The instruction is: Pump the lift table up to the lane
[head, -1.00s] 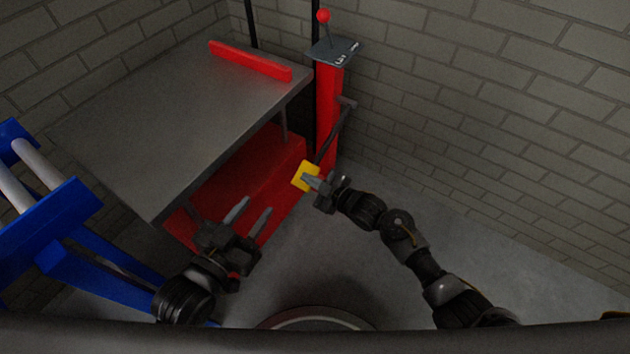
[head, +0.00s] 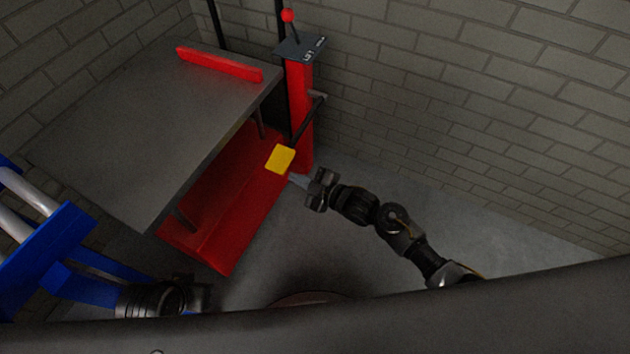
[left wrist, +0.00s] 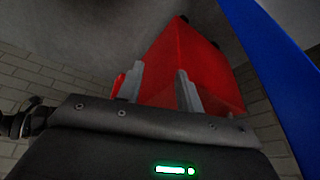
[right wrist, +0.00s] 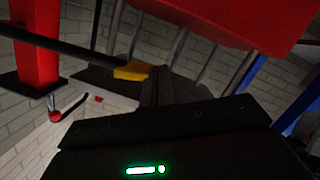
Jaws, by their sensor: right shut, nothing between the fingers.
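The lift table has a grey top (head: 150,130) with a red bar (head: 218,64) along its far edge, above a red base (head: 225,220). Beside it stands a red post (head: 300,105). A dark lever (head: 308,122) slants down from the post to a yellow pad (head: 280,159). My right gripper (head: 293,178) is shut and empty, just below and right of the pad; in the right wrist view its fingers are close to the pad (right wrist: 133,72). My left gripper (left wrist: 157,85) is open and empty, with red bodywork beyond it; its fingertips do not show clearly in the head view.
A blue frame with pale rollers (head: 30,190) stands at the left. The post carries a labelled plate (head: 302,48) with a red-knobbed stick (head: 288,16). Brick walls close in the back and right. Grey floor (head: 430,195) is clear at the right.

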